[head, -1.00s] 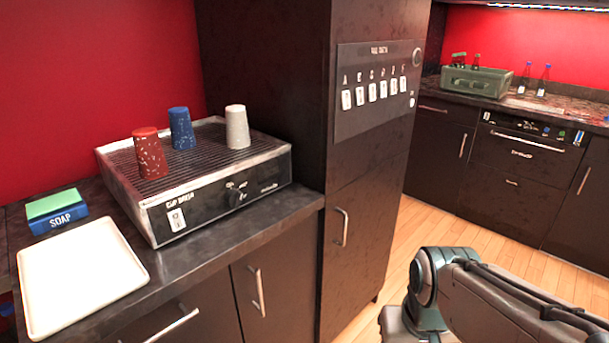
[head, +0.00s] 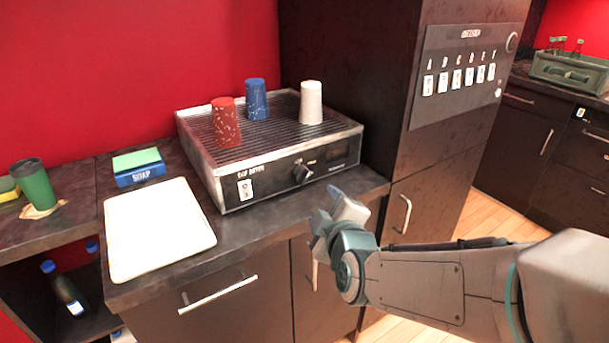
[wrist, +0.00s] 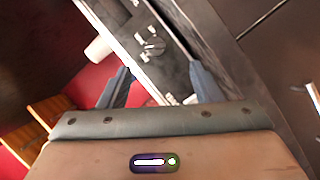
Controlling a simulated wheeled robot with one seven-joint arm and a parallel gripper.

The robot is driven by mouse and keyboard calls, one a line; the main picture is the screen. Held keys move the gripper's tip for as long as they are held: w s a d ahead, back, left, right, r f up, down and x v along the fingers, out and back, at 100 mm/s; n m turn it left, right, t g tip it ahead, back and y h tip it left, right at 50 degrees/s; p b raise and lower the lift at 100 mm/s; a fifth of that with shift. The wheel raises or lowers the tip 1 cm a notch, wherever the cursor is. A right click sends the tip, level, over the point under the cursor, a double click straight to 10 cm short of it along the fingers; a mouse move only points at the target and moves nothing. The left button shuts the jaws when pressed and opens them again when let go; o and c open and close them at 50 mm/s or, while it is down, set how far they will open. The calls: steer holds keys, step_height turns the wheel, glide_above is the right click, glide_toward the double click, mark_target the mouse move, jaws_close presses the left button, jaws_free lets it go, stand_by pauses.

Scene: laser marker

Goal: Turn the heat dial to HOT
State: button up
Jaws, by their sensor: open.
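The heat dial (head: 302,172) is a dark knob on the front face of the cup dryer (head: 205,185), right of the dryer's white switch (head: 245,188). In the wrist view the dial (wrist: 153,46) shows ahead of and between my open fingers, apart from them. I cannot read the dial's setting. My gripper (head: 345,205) is in front of the counter, below and right of the dial in the head view. In the wrist view my gripper (wrist: 160,88) is open with nothing between its fingers.
Red (head: 227,125), blue (head: 256,98) and white (head: 311,103) cups stand upside down on the dryer's ribbed top. A white tray (head: 160,235) and a soap sponge box (head: 138,168) lie left. A tall cabinet with a switch panel (head: 465,75) stands right.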

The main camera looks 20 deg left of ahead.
mark_target(304, 177)
steer(key=shift+n, duration=0.4)
steer(key=x, duration=0.4)
steer(key=r+x, duration=0.1)
steer(key=x, duration=0.4)
steer(key=a+b+x, duration=0.1)
steer(key=x, duration=0.4)
steer(key=shift+s+r, duration=0.15)
steer(key=shift+r, duration=0.1)
